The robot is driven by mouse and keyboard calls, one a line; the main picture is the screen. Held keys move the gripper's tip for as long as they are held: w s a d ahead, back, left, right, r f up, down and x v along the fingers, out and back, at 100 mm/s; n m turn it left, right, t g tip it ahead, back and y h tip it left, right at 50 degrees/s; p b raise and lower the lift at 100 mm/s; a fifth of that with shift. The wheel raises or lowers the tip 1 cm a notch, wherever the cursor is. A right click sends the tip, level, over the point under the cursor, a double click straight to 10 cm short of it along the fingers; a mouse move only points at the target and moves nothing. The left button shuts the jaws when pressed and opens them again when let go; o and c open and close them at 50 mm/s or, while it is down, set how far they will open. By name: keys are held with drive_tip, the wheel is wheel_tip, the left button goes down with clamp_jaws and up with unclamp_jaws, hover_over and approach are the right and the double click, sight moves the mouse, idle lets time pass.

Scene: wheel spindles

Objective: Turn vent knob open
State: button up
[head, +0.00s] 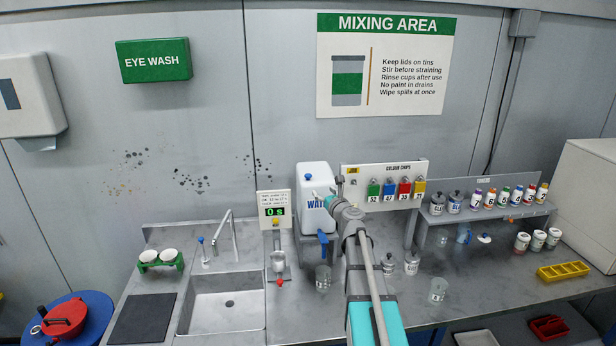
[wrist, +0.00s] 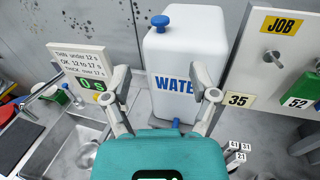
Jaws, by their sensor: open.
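The knob lies beyond and above the fingertips in the wrist picture, with no contact visible. In the head view my gripper (head: 336,192) is at the container's right side and partly covers it. How far the knob is turned cannot be told.
A blue tap (head: 323,240) is low on the container's front. A timer sign (head: 273,211) stands to the left, and the colour chips board (head: 385,185) to the right. The sink (head: 222,304), jars and a bottle shelf (head: 475,215) also occupy the counter.

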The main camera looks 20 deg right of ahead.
sight(310, 176)
drive_tip(key=shift+w, duration=0.15)
drive_tip(key=w, duration=1.3)
drive_tip(key=shift+w+d, duration=0.1)
drive_tip(key=shift+w, duration=0.15)
drive_tip(key=shift+c, duration=0.2)
clamp_jaws()
